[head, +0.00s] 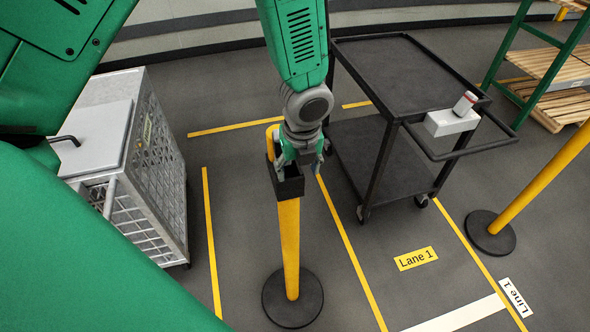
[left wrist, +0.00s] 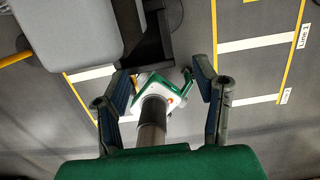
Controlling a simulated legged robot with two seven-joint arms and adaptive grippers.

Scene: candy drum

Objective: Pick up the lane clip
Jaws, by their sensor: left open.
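A small white and green piece with an orange spot (left wrist: 165,88) shows in the left wrist view, with a dark grey cylindrical stem below it; it looks like the lane clip, though I cannot be sure. My left gripper (head: 303,158) is open over the black holder (head: 288,186) on top of the yellow post (head: 291,245). In the left wrist view its fingers (left wrist: 164,92) stand on either side of the piece, with gaps visible. In the head view the gripper largely hides the piece. My right gripper is out of view.
A grey mesh cage (head: 150,175) is on the left. Another yellow post (head: 540,185) stands at the right.

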